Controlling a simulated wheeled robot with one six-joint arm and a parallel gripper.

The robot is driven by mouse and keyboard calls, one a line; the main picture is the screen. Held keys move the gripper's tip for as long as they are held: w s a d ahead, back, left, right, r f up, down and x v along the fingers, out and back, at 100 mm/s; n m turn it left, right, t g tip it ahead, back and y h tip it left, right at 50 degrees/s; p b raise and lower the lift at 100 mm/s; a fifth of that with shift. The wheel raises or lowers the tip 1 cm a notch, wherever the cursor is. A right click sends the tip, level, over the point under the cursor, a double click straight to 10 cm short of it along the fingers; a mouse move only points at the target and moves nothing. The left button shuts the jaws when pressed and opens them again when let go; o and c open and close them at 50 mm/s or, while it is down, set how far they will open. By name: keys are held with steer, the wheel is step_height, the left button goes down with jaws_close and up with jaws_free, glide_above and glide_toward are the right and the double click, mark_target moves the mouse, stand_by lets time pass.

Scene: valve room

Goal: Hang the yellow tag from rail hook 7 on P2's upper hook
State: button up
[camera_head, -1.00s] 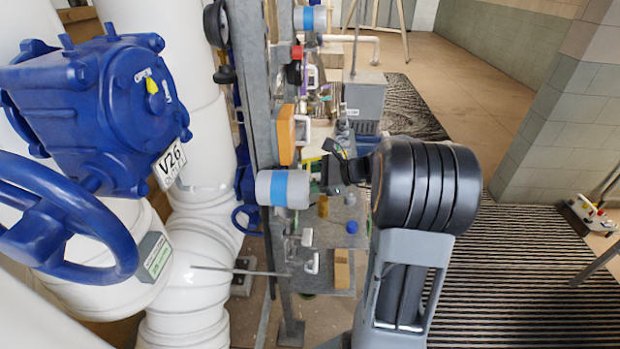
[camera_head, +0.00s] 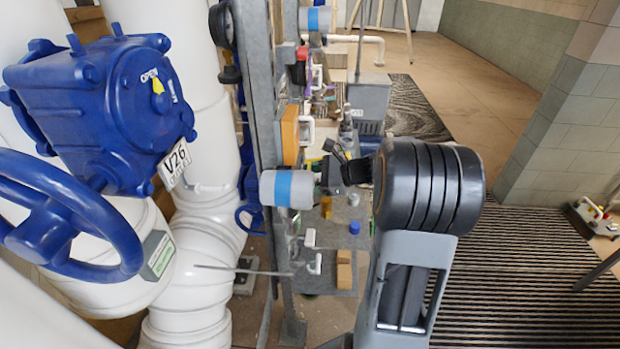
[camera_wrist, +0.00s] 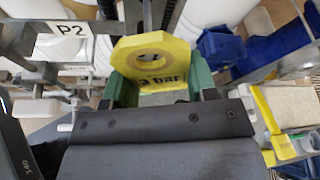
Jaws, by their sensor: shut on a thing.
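The yellow tag (camera_wrist: 158,60) is held between the green fingertips of my gripper (camera_wrist: 160,90) in the wrist view. It has a round hole in its upper part and black print ending in "bar". A white P2 label (camera_wrist: 72,29) sits on a grey frame to the upper left of the tag, apart from it. White and grey fittings are below that label; I cannot tell which is the upper hook. In the head view my gripper (camera_head: 336,165) is by the rack, right of a white and blue cylinder, and the tag cannot be made out clearly.
A blue valve (camera_head: 110,105) with a V26 plate and a blue handwheel (camera_head: 65,215) stands at the left beside white pipes. A grey upright post (camera_head: 265,120) and the white-blue cylinder (camera_head: 288,189) are close to my gripper. Striped floor at the right is mostly clear.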

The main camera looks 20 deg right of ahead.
steer(key=shift+w+a, duration=0.2)
steer(key=shift+a, duration=0.15)
steer(key=shift+w+a, duration=0.25)
steer(key=shift+a, duration=0.2)
steer(key=shift+w+a, duration=0.15)
steer(key=shift+a, duration=0.05)
stand_by(0.7)
steer(key=shift+w+a, duration=0.15)
steer(key=shift+a, duration=0.15)
steer(key=shift+f+b, duration=0.4)
steer(key=shift+f, duration=0.05)
stand_by(0.5)
stand_by(0.3)
steer(key=o, duration=0.8)
steer(key=shift+o, duration=0.2)
